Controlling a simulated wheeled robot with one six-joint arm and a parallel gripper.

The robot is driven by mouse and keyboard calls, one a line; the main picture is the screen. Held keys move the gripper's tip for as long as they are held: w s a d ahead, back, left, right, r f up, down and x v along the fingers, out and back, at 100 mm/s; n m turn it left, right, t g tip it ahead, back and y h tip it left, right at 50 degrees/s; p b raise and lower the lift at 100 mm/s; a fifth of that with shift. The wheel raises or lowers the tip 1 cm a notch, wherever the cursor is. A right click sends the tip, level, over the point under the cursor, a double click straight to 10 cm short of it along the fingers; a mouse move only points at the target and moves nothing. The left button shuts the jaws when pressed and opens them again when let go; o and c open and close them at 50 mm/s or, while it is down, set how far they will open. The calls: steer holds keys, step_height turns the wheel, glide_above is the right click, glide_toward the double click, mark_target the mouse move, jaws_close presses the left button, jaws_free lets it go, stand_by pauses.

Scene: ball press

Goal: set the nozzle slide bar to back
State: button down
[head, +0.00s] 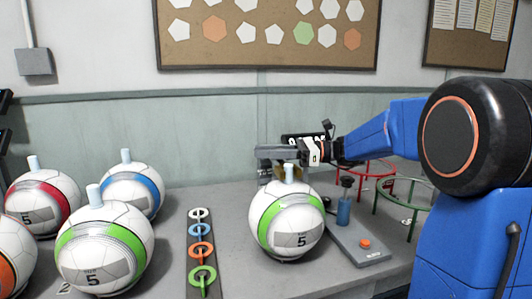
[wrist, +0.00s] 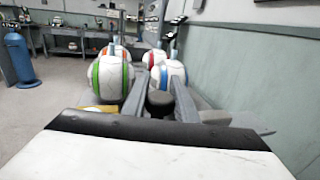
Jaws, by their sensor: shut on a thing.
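My gripper (head: 268,153) reaches in from the right above and behind the green-banded ball at the press. In the wrist view its two fingers (wrist: 160,98) flank a dark round knob (wrist: 160,103) and are shut on it. I take this knob to be the grip of the nozzle slide bar. In the head view the bar is mostly hidden behind the ball and my gripper, so its exact position cannot be told. The green-banded ball (head: 287,226) stands upright with a pale peg (head: 289,173) on top, just below my gripper.
Several balls, including a green-banded one (head: 103,252), stand at the left. A strip of coloured rings (head: 201,250) lies between. Right of the press ball is a plate with a blue cylinder (head: 343,212) and orange button (head: 365,243). Red (head: 375,165) and green (head: 405,182) ring stands are behind.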

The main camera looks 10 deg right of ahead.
steer(key=w, duration=1)
steer(key=shift+w+a, duration=0.15)
steer(key=shift+r, duration=0.1)
steer(key=c, duration=1.4)
jaws_free()
steer(key=shift+w, duration=0.15)
steer(key=shift+c, duration=0.2)
steer(key=v, duration=1.7)
steer(key=shift+d, duration=0.2)
